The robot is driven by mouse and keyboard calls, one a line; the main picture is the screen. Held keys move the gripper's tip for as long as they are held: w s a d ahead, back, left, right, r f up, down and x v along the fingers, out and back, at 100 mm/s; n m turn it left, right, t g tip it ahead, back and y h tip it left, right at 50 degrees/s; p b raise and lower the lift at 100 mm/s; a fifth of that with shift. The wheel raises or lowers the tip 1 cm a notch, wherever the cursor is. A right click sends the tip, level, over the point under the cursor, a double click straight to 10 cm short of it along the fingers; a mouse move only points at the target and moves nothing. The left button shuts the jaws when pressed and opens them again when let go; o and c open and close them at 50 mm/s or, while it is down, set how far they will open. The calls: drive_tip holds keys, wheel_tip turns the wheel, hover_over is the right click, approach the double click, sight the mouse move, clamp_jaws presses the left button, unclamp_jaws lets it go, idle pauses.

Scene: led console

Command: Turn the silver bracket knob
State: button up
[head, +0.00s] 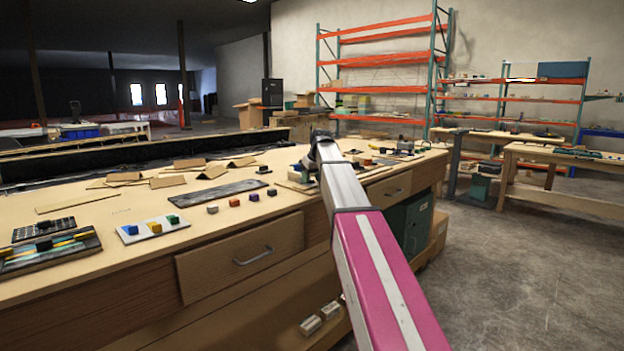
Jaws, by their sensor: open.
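My arm reaches from the bottom right to the workbench. At its far end, the dark shape of my gripper (310,163) is over the right part of the bench, small and partly hidden by my own arm. I see nothing held in it. Beside and behind it lies a group of small boards (298,184) with little colored and dark parts. I cannot make out the silver bracket knob; it is too small to tell or hidden behind my arm. I cannot tell whether my gripper touches anything.
The long wooden workbench (120,205) has drawers with metal handles (253,256). Orange shelves (385,63) stand behind. Concrete floor (520,270) is clear at right.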

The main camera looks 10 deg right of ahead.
drive_tip(key=shift+c, duration=0.4)
drive_tip(key=c, duration=0.9)
drive_tip(key=shift+a+m+h, duration=0.1)
drive_tip(key=shift+m+h, duration=0.8)
drive_tip(key=shift+m, duration=1.5)
drive_tip(key=o, duration=1)
